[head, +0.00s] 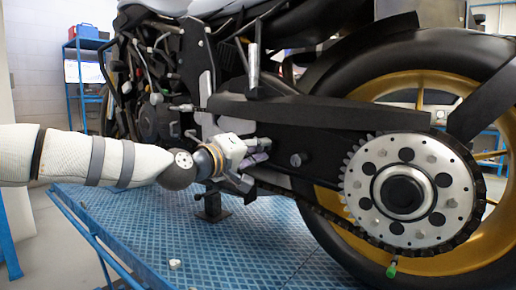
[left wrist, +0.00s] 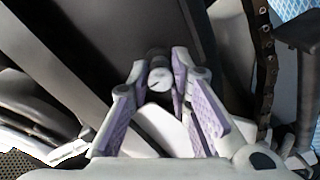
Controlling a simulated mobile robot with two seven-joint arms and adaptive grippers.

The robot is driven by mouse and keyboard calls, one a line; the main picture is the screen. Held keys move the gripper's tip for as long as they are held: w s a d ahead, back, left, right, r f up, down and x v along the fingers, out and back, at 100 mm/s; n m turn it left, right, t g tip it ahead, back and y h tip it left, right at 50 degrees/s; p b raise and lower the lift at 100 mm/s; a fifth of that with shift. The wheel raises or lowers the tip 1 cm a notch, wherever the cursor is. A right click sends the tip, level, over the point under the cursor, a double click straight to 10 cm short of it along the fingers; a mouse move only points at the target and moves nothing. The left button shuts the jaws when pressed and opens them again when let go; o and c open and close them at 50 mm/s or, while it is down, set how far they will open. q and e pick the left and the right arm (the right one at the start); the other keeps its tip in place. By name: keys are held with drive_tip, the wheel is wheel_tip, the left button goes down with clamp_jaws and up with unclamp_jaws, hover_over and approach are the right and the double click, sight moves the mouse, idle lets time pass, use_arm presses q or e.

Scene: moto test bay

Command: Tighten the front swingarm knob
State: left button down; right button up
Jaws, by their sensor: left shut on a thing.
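The black swingarm (head: 325,145) runs from the middle of the motorcycle to the rear wheel in the head view. My left gripper (head: 264,150) reaches its front part from the left. In the left wrist view, my left gripper (left wrist: 162,72) has its purple-padded fingers on both sides of a small light grey round knob (left wrist: 159,77) with a dark mark on its face. The gripper is shut on this front swingarm knob. In the head view the fingers hide this knob. Another grey knob (head: 298,160) sits on the swingarm further right, apart from the gripper. My right gripper is in neither view.
The large silver sprocket (head: 405,200) and chain sit right of the gripper, before the rear wheel (head: 420,85). The motorcycle stands over a blue patterned platform (head: 225,250). A small white piece (head: 175,263) lies there. A blue shelf (head: 88,42) stands at the back left.

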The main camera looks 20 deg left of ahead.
use_arm(q)
drive_tip(key=shift+f, duration=0.1)
idle(0.3)
drive_tip(key=c, duration=1.4)
unclamp_jaws()
drive_tip(key=shift+c, duration=0.2)
drive_tip(key=v, duration=1.2)
